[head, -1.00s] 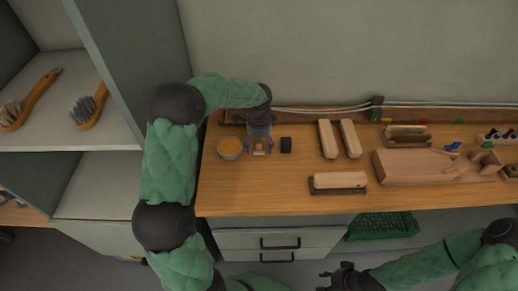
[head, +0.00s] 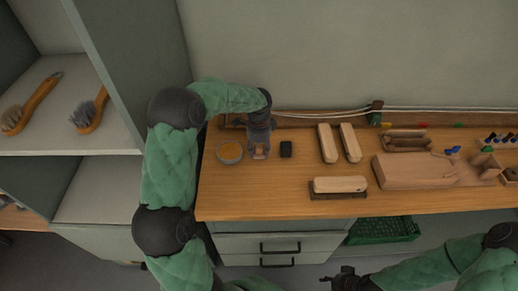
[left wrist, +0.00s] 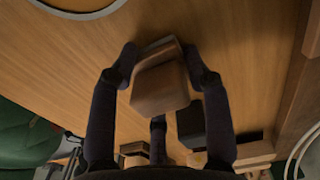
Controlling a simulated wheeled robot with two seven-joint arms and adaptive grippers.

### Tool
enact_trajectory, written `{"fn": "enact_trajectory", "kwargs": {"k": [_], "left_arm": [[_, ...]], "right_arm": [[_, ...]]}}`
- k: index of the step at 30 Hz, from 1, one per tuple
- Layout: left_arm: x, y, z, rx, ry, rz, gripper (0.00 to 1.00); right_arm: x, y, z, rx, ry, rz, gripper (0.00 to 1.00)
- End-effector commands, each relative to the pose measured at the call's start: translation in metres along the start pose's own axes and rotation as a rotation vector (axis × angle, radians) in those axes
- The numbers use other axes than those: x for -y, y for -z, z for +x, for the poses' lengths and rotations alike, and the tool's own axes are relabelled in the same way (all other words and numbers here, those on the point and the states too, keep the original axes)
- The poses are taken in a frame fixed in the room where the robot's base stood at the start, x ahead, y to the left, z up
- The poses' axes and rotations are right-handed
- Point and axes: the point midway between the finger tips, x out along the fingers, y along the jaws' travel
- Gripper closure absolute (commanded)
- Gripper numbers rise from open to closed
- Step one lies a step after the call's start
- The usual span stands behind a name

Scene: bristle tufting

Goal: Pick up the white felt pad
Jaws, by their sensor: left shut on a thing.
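My left gripper (head: 259,152) points down over the left part of the wooden bench.
A round dish with orange contents (head: 230,152) is just left of the left gripper, and a small black block (head: 286,149) just right. Two wooden blocks (head: 339,143) and a brush block (head: 340,185) lie farther right. A shelf wall (head: 130,65) stands left.

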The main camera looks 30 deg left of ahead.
Motion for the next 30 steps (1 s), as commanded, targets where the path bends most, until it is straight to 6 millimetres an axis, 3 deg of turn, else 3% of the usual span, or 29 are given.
{"fn": "enact_trajectory", "kwargs": {"k": [8,16,24,30], "left_arm": [[-0.001,0.001,-0.036,-0.002,0.004,0.000,0.84],[-0.050,0.008,-0.093,-0.002,0.005,0.003,0.84],[-0.108,0.016,-0.116,-0.001,0.003,0.003,0.84],[-0.131,0.019,-0.124,-0.001,0.002,0.000,0.84]], "right_arm": [[0.008,-0.001,-0.021,0.000,0.000,0.000,0.60],[0.016,-0.002,-0.045,0.000,0.000,0.000,0.60],[0.021,-0.002,-0.060,0.000,0.000,0.000,0.60],[0.023,-0.003,-0.065,0.000,0.000,0.000,0.60]]}}
